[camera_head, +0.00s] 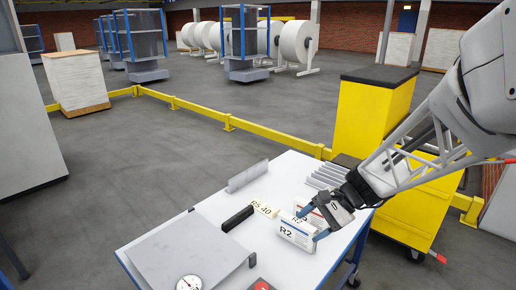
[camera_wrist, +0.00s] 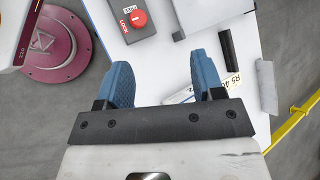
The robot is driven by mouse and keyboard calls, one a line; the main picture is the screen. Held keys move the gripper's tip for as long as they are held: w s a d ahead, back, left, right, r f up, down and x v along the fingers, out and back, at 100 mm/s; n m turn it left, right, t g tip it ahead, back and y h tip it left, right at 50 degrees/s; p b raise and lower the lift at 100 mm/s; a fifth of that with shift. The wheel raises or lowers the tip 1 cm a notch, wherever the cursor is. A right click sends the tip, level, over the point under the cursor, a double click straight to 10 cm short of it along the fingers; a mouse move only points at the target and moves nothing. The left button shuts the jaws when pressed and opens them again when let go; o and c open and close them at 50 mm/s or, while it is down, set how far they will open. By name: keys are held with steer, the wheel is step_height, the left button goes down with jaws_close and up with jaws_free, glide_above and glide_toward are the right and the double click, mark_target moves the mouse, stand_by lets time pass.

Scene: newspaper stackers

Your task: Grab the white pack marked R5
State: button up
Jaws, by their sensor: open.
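A white pack marked R2 (camera_head: 297,231) stands upright near the table's right side. Just behind it is another white pack with a red stripe (camera_head: 303,209), mostly hidden; its mark begins with R but I cannot read the digit surely. A cream block marked R5 40 (camera_head: 264,208) lies to their left, also in the wrist view (camera_wrist: 233,82). My gripper (camera_head: 313,222) has its blue fingers apart at the packs' right end. In the wrist view my gripper (camera_wrist: 163,65) is open, with a white pack edge (camera_wrist: 180,96) near its right finger; I cannot tell if they touch.
A black bar (camera_head: 237,218) and a grey angled plate (camera_head: 247,176) lie beside the block. A grey sloped panel (camera_head: 190,258) fills the table's front left. A red-knobbed lock box (camera_wrist: 130,20) is nearby. A yellow cabinet (camera_head: 372,115) stands behind the table.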

steer(key=w+d+f+m+t+y, duration=0.3)
steer(key=w+d+f+m+t, duration=0.2)
steer(key=w+d+f+m, duration=0.4)
steer(key=w+d+f+m+t+y, duration=0.2)
steer(key=w+d+f+m+t, duration=0.4)
steer(key=w, duration=0.5)
steer(key=m+t, duration=0.1)
glide_toward(315, 218)
steer(key=shift+w+d+r+h, duration=0.15)
steer(key=shift+w+r, duration=0.2)
steer(key=shift+r, duration=0.2)
steer(key=shift+w+d+r+h, duration=0.15)
steer(key=shift+w+r, duration=0.2)
steer(key=shift+r, duration=0.2)
steer(key=shift+f, duration=0.4)
steer(key=shift+a, duration=0.1)
steer(key=shift+x, duration=1.25)
steer(key=shift+a, duration=0.1)
steer(key=shift+x, duration=2.55)
